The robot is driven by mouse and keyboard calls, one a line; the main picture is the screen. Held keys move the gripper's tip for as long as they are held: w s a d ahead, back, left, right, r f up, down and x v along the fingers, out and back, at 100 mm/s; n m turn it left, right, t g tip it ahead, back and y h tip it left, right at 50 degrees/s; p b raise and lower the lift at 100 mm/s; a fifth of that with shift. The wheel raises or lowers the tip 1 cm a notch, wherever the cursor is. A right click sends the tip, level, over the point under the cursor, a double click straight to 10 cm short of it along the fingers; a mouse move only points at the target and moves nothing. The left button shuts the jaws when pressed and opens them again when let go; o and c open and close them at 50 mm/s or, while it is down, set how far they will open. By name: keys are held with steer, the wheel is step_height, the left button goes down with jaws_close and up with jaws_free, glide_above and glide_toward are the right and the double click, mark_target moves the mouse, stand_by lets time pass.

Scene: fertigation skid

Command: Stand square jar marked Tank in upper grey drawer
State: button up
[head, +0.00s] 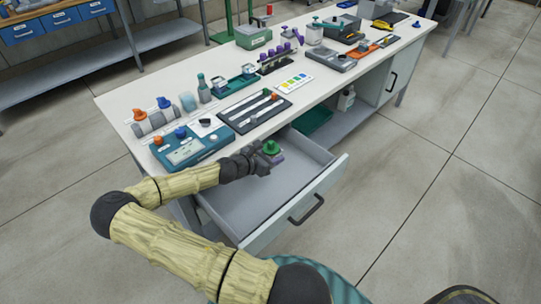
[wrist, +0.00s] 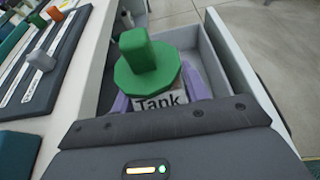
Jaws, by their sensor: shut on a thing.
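The square jar marked Tank (wrist: 160,101) has a green lid with a raised green knob. Its label faces the wrist camera. My gripper (head: 264,158) is shut on the jar, with purple fingers on both sides of it in the wrist view. In the head view the jar's green lid (head: 271,147) shows at the end of my arm, over the back part of the open grey drawer (head: 240,206). The drawer is pulled out and its visible floor is empty. The jar's base is hidden, so I cannot tell whether it touches the drawer floor.
The white bench top (head: 330,88) stands behind the drawer. A dark tray with slim tools (head: 254,109) and a teal case (head: 190,148) lie near its front edge. A green bin (head: 312,120) is on the shelf below. The drawer's front part is clear.

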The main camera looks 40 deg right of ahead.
steer(key=shift+f, duration=0.15)
step_height(320, 180, down, 4)
steer(key=b, duration=0.3)
steer(key=shift+w+r+b, duration=0.15)
steer(key=shift+r+b, duration=0.05)
steer(key=shift+b, duration=0.15)
step_height(320, 180, down, 9)
steer(key=b, duration=0.9)
steer(key=shift+f, duration=0.2)
steer(key=shift+f+b, duration=0.55)
steer(key=shift+f, duration=0.65)
steer(key=o, duration=1.4)
